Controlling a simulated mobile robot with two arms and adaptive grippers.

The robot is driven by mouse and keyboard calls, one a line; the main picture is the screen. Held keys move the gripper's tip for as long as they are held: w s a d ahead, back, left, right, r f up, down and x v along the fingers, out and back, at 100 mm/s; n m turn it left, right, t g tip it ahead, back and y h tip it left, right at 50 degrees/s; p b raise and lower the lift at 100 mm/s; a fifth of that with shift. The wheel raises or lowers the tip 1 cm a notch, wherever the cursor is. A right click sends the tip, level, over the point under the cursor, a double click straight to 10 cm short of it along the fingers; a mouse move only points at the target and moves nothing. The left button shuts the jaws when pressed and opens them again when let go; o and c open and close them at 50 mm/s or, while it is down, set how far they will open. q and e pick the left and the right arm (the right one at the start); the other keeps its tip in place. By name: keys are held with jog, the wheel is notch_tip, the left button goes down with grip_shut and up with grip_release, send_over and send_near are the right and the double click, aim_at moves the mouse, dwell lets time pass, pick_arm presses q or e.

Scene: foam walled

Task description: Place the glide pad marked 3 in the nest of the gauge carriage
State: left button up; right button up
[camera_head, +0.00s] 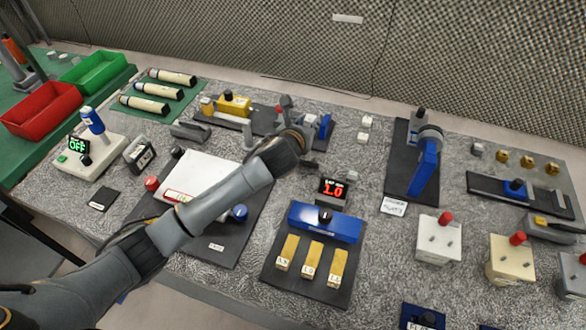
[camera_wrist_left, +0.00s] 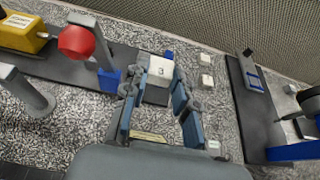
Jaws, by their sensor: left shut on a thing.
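My left gripper (camera_head: 304,136) reaches over the back middle of the table, and its fingers are mostly hidden in the head view. In the left wrist view my left gripper (camera_wrist_left: 158,84) is shut on the white glide pad marked 3 (camera_wrist_left: 160,68), which sits between the fingertips with its number facing the camera. The pad is over or beside a dark base plate (camera_wrist_left: 64,68) with blue parts (camera_wrist_left: 108,79); I cannot tell whether it touches them. This base plate (camera_head: 268,122) also shows in the head view. I cannot make out the nest clearly. My right gripper is not in view.
Two loose white pads (camera_head: 366,121) (camera_head: 363,137) lie right of the gripper. A blue stand (camera_head: 424,168) is farther right. A display (camera_head: 332,189) reads 1.0.

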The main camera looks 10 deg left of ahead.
aim_at(288, 181)
pick_arm(q)
jog(key=s+f, duration=0.1)
jog(key=s, duration=0.1)
jog(key=s+a+f+p, duration=0.1)
jog(key=s, duration=0.1)
jog(key=s+a+f, duration=0.1)
jog(key=s+f, duration=0.1)
jog(key=shift+a, duration=0.25)
jog(key=s+f, duration=0.1)
jog(key=s+a+f, duration=0.1)
jog(key=f, duration=0.1)
jog(key=shift+s+a+f, duration=0.1)
jog(key=shift+s+f, duration=0.15)
jog(key=f, duration=0.3)
jog(key=shift+s+a+f+p, duration=0.1)
jog(key=shift+s+p, duration=0.15)
jog(key=shift+p, duration=0.1)
jog(key=shift+f, duration=0.4)
jog(key=o, duration=0.8)
jog(key=shift+o, duration=0.7)
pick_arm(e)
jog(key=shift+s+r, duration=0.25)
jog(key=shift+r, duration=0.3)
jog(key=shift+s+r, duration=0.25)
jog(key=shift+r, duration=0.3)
